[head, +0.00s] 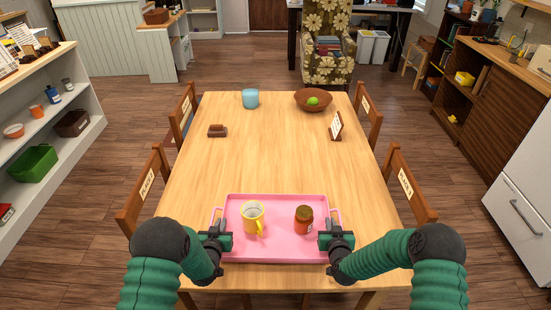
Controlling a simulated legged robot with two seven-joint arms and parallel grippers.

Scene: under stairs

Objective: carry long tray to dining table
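A long pink tray (277,252) is at the near end of the wooden dining table (264,155). I cannot tell whether it rests on the top or is held just above it. A yellow mug (253,217) and a brown-red jar with a dark lid (304,220) stand upright in the tray. My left gripper (218,236) is at the tray's left handle. My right gripper (335,235) is at its right handle. The fingers overlap the handles, and their closure is too small to make out.
A blue mug (250,98), a brown bowl (313,100) with a green fruit, a small sign (336,127) and a brown block (217,131) are on the table's far half. The middle is clear. Wooden chairs (145,190) stand along both sides.

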